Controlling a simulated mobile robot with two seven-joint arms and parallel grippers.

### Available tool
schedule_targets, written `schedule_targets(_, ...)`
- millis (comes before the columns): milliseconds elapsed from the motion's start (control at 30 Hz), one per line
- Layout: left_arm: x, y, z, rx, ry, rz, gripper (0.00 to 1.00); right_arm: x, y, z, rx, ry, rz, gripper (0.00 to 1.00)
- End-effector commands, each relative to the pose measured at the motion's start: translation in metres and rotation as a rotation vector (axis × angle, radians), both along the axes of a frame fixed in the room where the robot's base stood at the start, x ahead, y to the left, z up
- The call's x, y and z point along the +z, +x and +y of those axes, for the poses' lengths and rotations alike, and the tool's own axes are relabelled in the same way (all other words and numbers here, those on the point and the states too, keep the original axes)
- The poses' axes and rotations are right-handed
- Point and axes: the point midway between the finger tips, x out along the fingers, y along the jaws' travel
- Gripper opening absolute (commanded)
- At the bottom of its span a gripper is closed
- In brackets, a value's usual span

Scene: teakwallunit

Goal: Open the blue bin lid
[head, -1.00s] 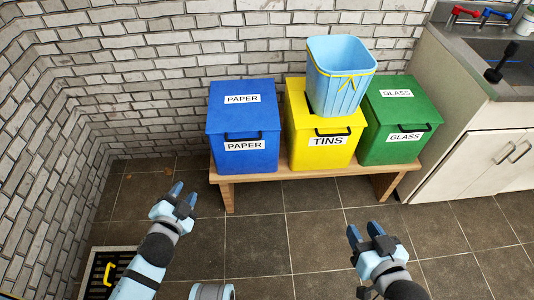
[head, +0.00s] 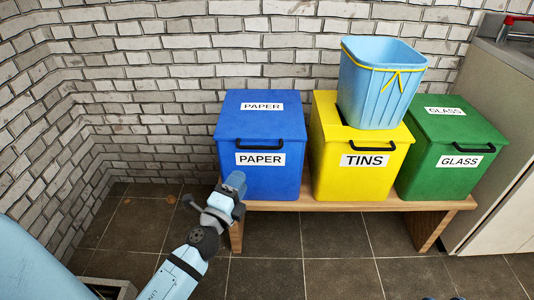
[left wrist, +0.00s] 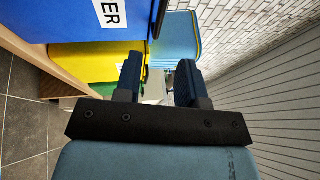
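The blue bin (head: 225,175) stands at the left end of a wooden bench, its blue lid (head: 240,118) shut. A black handle (head: 260,144) crosses the lid's front above a PAPER label. My left gripper (head: 236,181) is in front of the bin's lower left front, below the handle and not holding it. In the left wrist view its two fingers (left wrist: 158,80) are apart with nothing between them, and the blue bin (left wrist: 50,18) fills the upper left. Only what look like two separated fingertips of my right gripper (head: 442,298) show at the head view's bottom edge.
A yellow TINS bin (head: 330,180) with a light blue basket (head: 375,85) on its lid stands to the right, then a green GLASS bin (head: 425,180). The bench (head: 300,206) carries all three. A brick wall is close behind; a counter (head: 500,110) stands right.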

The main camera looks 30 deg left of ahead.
Motion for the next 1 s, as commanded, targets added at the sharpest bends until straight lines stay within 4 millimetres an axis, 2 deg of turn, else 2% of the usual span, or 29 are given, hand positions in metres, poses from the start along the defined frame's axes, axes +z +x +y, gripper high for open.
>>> schedule_targets(100, 0.009, 0.019, 0.003, -0.001, 0.003, -0.001, 0.37, 0.004, -0.004, 0.002, 0.000, 0.023, 0.043, 0.43)
schedule_targets(400, 0.018, 0.082, 0.013, -0.001, 0.001, -0.002, 0.37, 0.018, -0.006, 0.002, -0.016, 0.063, 0.022, 0.43)
schedule_targets(600, 0.021, 0.112, 0.017, -0.001, 0.000, 0.000, 0.37, 0.022, -0.005, 0.002, -0.021, 0.071, 0.006, 0.43)
schedule_targets(800, 0.023, 0.125, 0.019, 0.000, -0.001, 0.001, 0.37, 0.022, -0.005, 0.002, -0.023, 0.074, 0.002, 0.43)
schedule_targets(1000, 0.023, 0.126, 0.019, 0.000, -0.002, 0.001, 0.37, 0.022, -0.005, 0.002, -0.023, 0.074, 0.002, 0.43)
